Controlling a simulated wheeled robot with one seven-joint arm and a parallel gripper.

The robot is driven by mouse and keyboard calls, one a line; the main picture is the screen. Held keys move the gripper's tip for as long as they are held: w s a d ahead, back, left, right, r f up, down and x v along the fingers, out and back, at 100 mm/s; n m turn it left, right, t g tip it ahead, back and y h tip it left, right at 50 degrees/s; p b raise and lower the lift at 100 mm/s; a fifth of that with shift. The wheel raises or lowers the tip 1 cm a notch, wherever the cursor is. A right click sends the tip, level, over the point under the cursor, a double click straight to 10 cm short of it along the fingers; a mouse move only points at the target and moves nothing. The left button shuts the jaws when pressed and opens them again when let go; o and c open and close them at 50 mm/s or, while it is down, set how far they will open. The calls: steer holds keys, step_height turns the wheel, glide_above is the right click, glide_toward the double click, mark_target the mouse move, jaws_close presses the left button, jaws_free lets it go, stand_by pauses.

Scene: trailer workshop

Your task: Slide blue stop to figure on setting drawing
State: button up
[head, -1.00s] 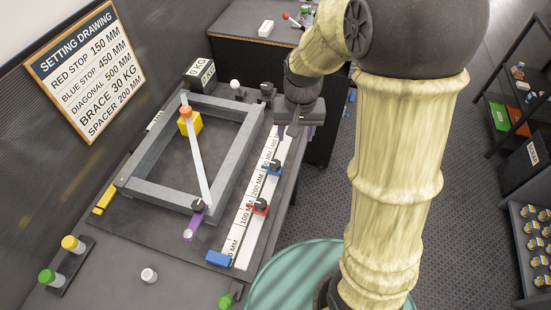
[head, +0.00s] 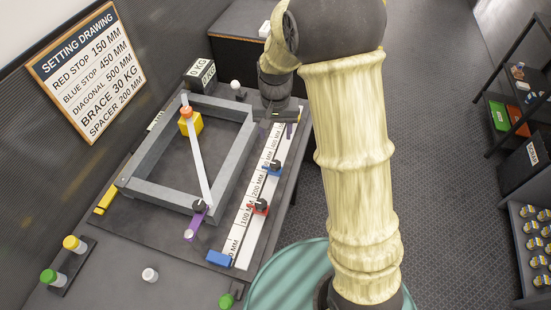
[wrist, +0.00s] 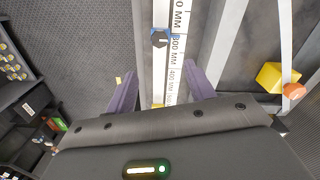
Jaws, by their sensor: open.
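The blue stop (head: 275,170), with a black knob, sits on the white ruler rail (head: 243,238) beyond the 200 MM label. In the wrist view the blue stop (wrist: 168,34) is beside the 300 MM label. My gripper (wrist: 162,76) is open and empty, its purple fingers on either side of the rail near the 400 MM label, apart from the stop. In the head view my gripper (head: 276,128) is over the rail's far end, its fingers partly hidden. The setting drawing (head: 88,70) on the wall reads blue stop 450 MM.
The red stop (head: 260,208) is nearer on the same rail. Left of the rail lies a grey frame (head: 235,150) with a white diagonal bar (head: 199,155) and yellow block (head: 194,125). A 0 KG box (head: 200,74) stands behind.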

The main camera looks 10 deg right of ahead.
mark_target(276, 162)
step_height(276, 162, down, 14)
steer(key=shift+r+p, duration=0.15)
steer(key=shift+p, duration=0.9)
jaws_close()
